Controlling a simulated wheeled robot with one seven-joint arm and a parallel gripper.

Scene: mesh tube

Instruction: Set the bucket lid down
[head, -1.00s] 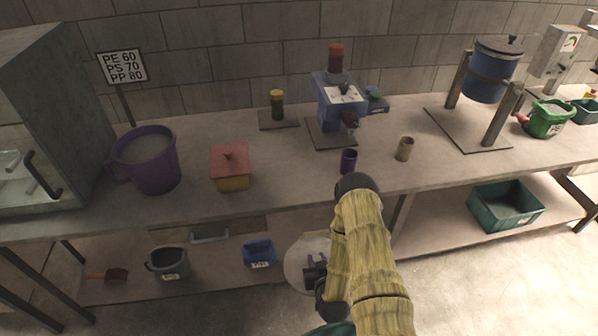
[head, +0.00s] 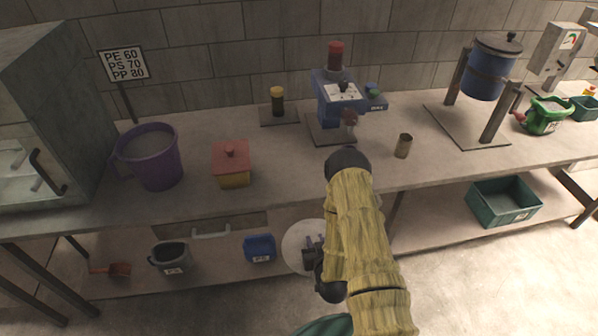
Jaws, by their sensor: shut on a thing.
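A pale grey round lid (head: 296,250) shows in the head view, in front of the lower shelf and left of my forearm. My gripper (head: 312,248) is shut on the lid. My wrist and forearm cover the lid's right side. I cannot tell whether the lid touches anything beneath it. A purple bucket (head: 152,162) stands upright at the left of the bench top. A smaller dark grey bucket (head: 172,260) with a label is on the lower shelf, left of the lid.
The bench top (head: 290,170) has free room in front. On it are a red-lidded yellow box (head: 232,167), a blue machine (head: 340,108) and a small tan cup (head: 403,146). A blue bin (head: 260,248) is close left of the lid. A green crate (head: 503,202) is right.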

